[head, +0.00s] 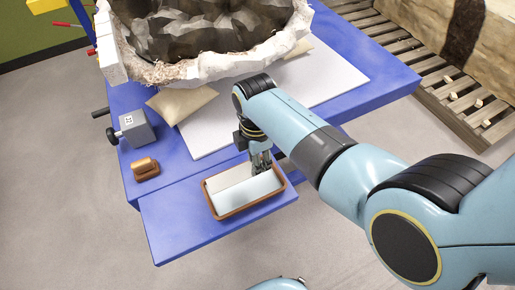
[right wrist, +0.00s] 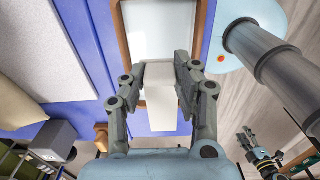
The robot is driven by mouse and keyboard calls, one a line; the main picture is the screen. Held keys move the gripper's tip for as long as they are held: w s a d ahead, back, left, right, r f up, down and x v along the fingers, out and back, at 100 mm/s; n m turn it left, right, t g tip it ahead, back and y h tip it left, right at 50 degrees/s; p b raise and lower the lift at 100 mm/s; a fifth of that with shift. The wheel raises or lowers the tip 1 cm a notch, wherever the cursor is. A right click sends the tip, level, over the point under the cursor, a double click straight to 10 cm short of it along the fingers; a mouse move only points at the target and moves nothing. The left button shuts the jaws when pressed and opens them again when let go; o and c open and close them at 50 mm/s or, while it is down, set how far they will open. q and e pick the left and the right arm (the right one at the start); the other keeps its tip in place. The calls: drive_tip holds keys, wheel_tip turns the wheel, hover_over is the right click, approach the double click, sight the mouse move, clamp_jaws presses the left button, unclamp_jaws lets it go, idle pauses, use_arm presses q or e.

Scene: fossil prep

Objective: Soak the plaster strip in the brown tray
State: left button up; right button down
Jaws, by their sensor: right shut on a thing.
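The brown tray (head: 227,214) sits on the lower blue shelf in the head view, with a pale, bluish-white liquid surface inside. Its rim (right wrist: 124,40) also shows at the top of the right wrist view. My right gripper (head: 261,164) is over the tray's far right part. In the right wrist view its fingers (right wrist: 160,80) are shut on the off-white plaster strip (right wrist: 162,112). In the head view a pale strip (head: 226,179) lies along the tray's far side; whether it touches the liquid is unclear. My left gripper (right wrist: 247,138) shows small in the right wrist view, its jaws unclear.
The blue table (head: 384,72) holds a large jacketed fossil block (head: 205,70), a tan sandbag (head: 181,103) and a white sheet (head: 203,139). A grey box with a knob (head: 136,129) and a small brown object (head: 145,168) stand left of the tray. A wooden pallet (head: 425,70) lies at right.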

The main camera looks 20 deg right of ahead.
drive_tip(key=shift+f+b, duration=0.6)
wheel_tip(320, 180, down, 4)
drive_tip(key=b, duration=0.4)
drive_tip(key=shift+f+b, duration=1.4)
drive_tip(key=shift+f, duration=0.5)
wheel_tip(320, 180, up, 6)
drive_tip(key=p, duration=0.6)
drive_tip(key=shift+p, duration=0.3)
drive_tip(key=shift+r, duration=0.15)
wheel_tip(320, 180, up, 5)
drive_tip(key=p, duration=0.6)
hover_over(257, 183)
drive_tip(key=shift+w, duration=0.1)
